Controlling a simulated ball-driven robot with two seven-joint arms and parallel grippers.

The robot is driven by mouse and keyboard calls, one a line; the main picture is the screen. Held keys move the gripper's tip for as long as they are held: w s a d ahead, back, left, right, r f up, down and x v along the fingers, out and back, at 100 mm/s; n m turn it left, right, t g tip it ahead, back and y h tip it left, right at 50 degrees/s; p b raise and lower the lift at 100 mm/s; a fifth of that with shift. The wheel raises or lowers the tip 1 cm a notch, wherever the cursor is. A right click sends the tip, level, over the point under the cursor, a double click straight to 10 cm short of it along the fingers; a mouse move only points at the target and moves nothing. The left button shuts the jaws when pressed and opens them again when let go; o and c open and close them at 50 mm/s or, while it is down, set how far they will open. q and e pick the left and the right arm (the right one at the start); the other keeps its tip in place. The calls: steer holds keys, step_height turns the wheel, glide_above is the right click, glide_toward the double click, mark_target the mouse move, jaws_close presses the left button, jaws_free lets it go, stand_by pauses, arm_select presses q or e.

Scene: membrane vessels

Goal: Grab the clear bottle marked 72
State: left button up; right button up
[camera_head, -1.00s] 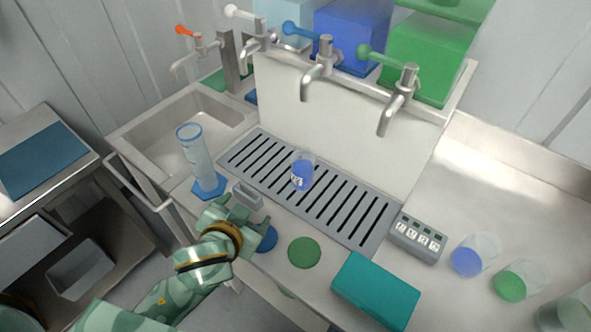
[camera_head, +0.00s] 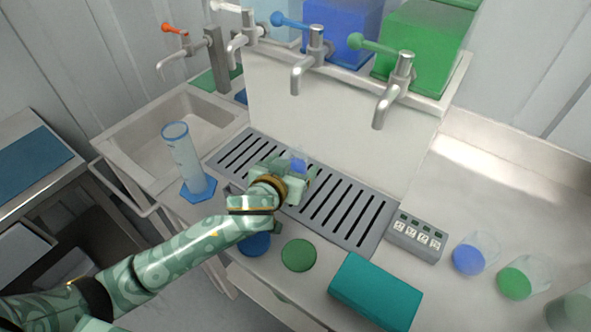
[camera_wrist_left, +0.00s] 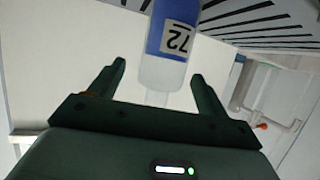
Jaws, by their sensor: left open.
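The clear bottle marked 72 (camera_wrist_left: 172,40) holds blue liquid and carries a white label reading 72 in the left wrist view. It stands on the slotted drain grate (camera_head: 345,212), and in the head view only its upper part (camera_head: 299,161) shows behind my gripper. My left gripper (camera_wrist_left: 160,78) is open, with one finger on each side of the bottle's clear end. I cannot tell whether the fingers touch it. In the head view my left gripper (camera_head: 296,172) reaches over the grate and hides most of the bottle. My right gripper is not in view.
A graduated cylinder (camera_head: 184,158) stands left of the grate. A blue lid (camera_head: 254,244), a green lid (camera_head: 299,255), a teal box (camera_head: 375,291) and a grey block with labels (camera_head: 417,236) lie in front and right. Taps (camera_head: 312,60) overhang behind.

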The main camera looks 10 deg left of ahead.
arm_select(q)
steer(key=x, duration=0.1)
steer(key=b+x, duration=0.1)
steer(key=x, duration=0.3)
steer(key=shift+a+b, duration=0.25)
steer(key=shift+b, duration=0.1)
steer(key=shift+s, duration=0.1)
steer(key=shift+c, duration=0.9)
steer(key=c, duration=1.1)
